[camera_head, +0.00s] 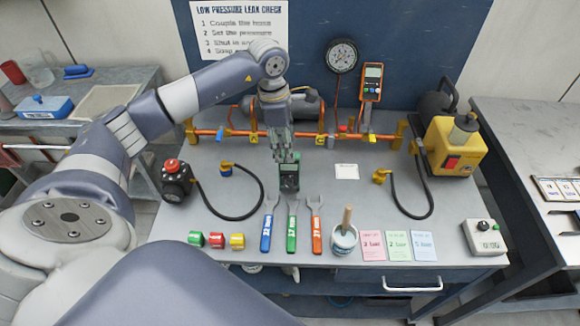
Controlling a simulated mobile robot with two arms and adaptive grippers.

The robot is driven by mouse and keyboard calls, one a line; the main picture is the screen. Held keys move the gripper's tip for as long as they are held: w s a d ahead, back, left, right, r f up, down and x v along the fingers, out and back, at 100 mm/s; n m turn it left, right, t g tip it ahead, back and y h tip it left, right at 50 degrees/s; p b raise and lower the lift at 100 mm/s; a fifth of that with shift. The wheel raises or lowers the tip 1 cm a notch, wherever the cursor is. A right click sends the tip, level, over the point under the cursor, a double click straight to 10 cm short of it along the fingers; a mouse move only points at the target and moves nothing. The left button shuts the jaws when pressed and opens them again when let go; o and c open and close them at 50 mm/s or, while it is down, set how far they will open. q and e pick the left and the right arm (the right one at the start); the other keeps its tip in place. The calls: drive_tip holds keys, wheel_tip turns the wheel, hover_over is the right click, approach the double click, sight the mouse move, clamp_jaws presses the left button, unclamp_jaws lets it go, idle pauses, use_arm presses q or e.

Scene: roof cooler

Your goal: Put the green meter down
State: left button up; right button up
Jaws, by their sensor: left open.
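The green meter (289,178) stands on the grey workbench (300,258), just behind the green-handled wrench (292,230). My left gripper (287,157) is directly above the meter, pointing down, its fingertips at the meter's top edge. The gripper is open; whether a finger still touches the meter cannot be told. My right gripper is not in view.
Blue (267,232) and orange (316,232) wrenches flank the green one. A brush pot (344,240) and coloured cards (398,246) lie to the right. A black hose (235,217) curves on the left. An orange pipe (225,132) runs behind, with an orange meter (371,82) above.

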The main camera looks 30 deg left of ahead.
sight(289, 173)
use_arm(q)
drive_tip(key=shift+f, duration=0.4)
drive_tip(key=shift+w+d+f, duration=0.1)
drive_tip(key=shift+w+f, duration=0.05)
drive_tip(key=shift+f, duration=0.1)
drive_tip(key=f+p, duration=0.1)
drive_tip(key=f, duration=0.2)
drive_tip(key=f+p, duration=0.1)
drive_tip(key=f, duration=0.1)
drive_tip(key=shift+w+d+p, duration=0.3)
drive_tip(key=shift+w, duration=0.1)
drive_tip(key=shift+c, duration=1)
clamp_jaws()
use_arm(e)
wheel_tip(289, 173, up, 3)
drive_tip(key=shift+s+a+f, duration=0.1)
